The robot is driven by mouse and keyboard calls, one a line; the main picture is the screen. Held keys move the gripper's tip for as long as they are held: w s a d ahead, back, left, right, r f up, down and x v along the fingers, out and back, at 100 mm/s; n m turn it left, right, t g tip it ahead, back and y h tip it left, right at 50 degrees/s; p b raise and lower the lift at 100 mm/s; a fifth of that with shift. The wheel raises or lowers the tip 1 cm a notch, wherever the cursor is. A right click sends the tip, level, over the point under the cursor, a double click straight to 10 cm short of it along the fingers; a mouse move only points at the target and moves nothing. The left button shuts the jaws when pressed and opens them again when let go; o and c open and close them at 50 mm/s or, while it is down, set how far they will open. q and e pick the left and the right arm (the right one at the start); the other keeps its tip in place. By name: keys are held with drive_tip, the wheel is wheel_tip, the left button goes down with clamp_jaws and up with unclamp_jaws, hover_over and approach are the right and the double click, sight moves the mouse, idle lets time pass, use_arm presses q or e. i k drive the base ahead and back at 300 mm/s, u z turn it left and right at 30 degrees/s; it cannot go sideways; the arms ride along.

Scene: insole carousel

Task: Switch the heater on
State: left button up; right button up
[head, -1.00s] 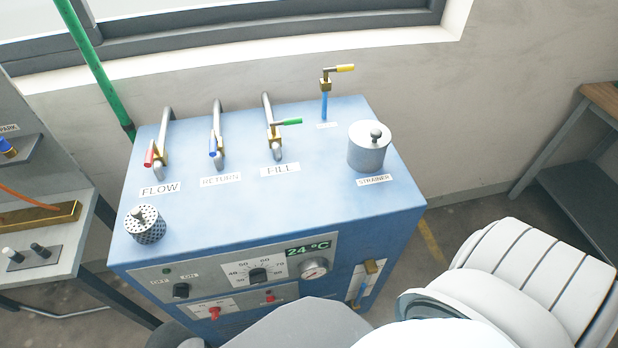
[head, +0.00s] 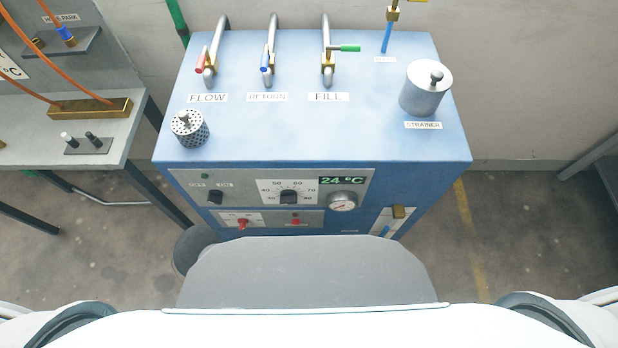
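The heater is a blue cabinet (head: 320,135) in the middle of the head view. Its grey front panel (head: 240,181) carries a small black switch knob (head: 215,197) at the left, under labels too small to read surely. A dark green lamp (head: 205,176) sits above it. A black temperature dial (head: 289,197) is at the panel's centre, beside a green display (head: 341,181) reading 24 °C. A round gauge (head: 342,202) is below the display. A red knob (head: 243,224) and a red button (head: 295,222) sit on the lower panel. Neither of my grippers is in view.
The top carries red, blue and green-handled valves marked FLOW, RETURN and FILL, a strainer pot (head: 426,90) and a perforated basket (head: 189,130). A grey bench (head: 105,152) with a brass manifold (head: 90,109) stands at the left.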

sight(214, 196)
drive_tip(key=k, duration=1.3)
drive_tip(key=u, duration=0.7)
drive_tip(key=i, duration=1.05)
drive_tip(key=z, duration=2.1)
drive_tip(key=k, duration=0.65)
drive_tip(key=u, duration=0.1)
